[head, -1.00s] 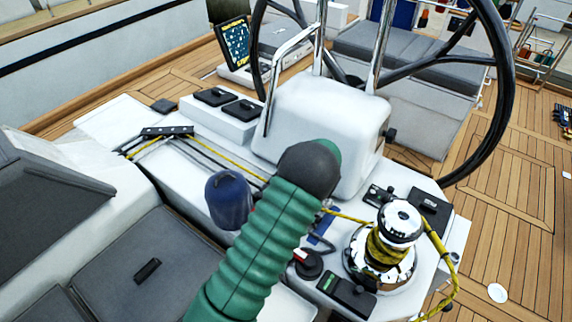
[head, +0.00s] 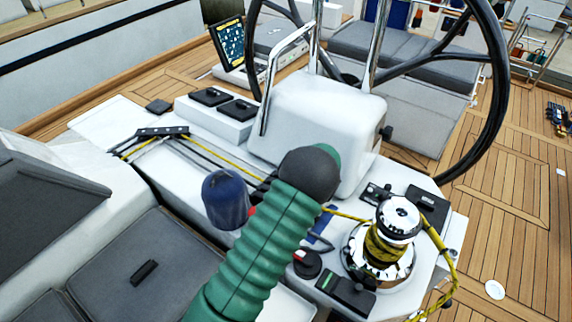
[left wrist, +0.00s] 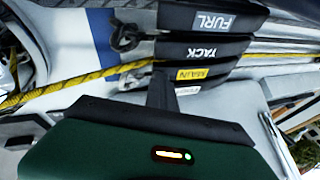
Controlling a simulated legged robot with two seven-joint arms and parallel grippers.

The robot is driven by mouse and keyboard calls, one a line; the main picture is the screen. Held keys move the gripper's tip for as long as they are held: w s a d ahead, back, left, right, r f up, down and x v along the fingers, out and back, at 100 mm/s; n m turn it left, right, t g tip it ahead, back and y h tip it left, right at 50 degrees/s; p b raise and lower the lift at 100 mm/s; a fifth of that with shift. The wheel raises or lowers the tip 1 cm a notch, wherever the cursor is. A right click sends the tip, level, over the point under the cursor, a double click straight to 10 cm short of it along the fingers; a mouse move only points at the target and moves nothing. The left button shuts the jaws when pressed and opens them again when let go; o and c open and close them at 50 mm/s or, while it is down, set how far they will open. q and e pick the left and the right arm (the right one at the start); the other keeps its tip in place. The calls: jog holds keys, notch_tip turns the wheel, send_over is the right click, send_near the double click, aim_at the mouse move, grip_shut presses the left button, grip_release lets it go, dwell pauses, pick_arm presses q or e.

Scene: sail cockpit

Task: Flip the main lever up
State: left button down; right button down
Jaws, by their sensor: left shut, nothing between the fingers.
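The main lever (left wrist: 222,72) is black with a yellow MAIN label and shows in the left wrist view. It lies beside the black TACK lever (left wrist: 203,50) and FURL lever (left wrist: 210,17), roughly in line with them. My left gripper (left wrist: 161,86) is shut and empty, its dark fingers at the left end of the main lever. I cannot tell whether they touch it. In the head view my green arm covers the lever area, and the left fingers are hidden. My right gripper is in neither view.
A yellow rope (left wrist: 75,85) runs past the levers. In the head view a winch (head: 385,245) wrapped with yellow rope stands right of my arm, beside a red-and-black knob (head: 306,263). The white wheel pedestal (head: 318,125) and large black wheel (head: 497,100) stand behind.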

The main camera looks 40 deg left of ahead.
pick_arm(q)
jog(key=w+d+p+v, duration=0.1)
jog(key=d+p+v, duration=0.1)
jog(key=v, duration=1.1)
jog(key=shift+f, duration=0.15)
jog(key=shift+w, duration=0.1)
